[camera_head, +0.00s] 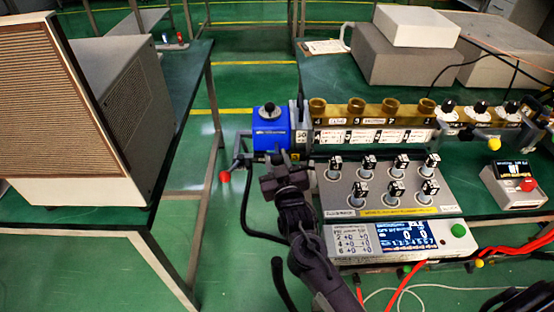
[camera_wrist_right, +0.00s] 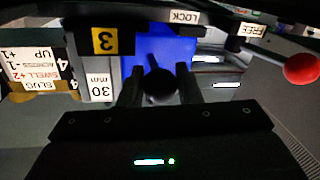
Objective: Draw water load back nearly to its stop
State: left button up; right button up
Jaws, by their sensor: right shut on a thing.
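The water load appears to be the blue block (camera_head: 270,130) at the left end of the brass waveguide row (camera_head: 375,109), with a black knob on top. My right gripper (camera_head: 277,160) is at its near side, shut on a dark round-ended handle (camera_wrist_right: 158,83), seen between its fingers in the right wrist view. The blue face (camera_wrist_right: 165,52) shows behind that handle. A lever with a red ball (camera_head: 224,176) sticks out to the left; its ball (camera_wrist_right: 301,69) is beside the FREE label (camera_wrist_right: 252,30), away from the LOCK label (camera_wrist_right: 184,17). A "30 mm" plate (camera_wrist_right: 99,88) is alongside. My left gripper is out of view.
A grey panel with several black-topped knobs (camera_head: 380,190) and a display unit (camera_head: 400,241) stand right of my right arm. A red-button box (camera_head: 515,184) is further right. A large grilled cabinet (camera_head: 110,110) stands on the left bench. Green floor lies between the benches.

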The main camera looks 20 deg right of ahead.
grip_shut()
jog(key=a, duration=0.2)
jog(key=w+a, duration=0.1)
jog(key=a, duration=0.1)
jog(key=shift+w, duration=0.1)
jog(key=o, duration=1)
grip_release()
jog(key=s, duration=0.7)
jog(key=shift+s+a, duration=0.3)
jog(key=shift+s, duration=0.1)
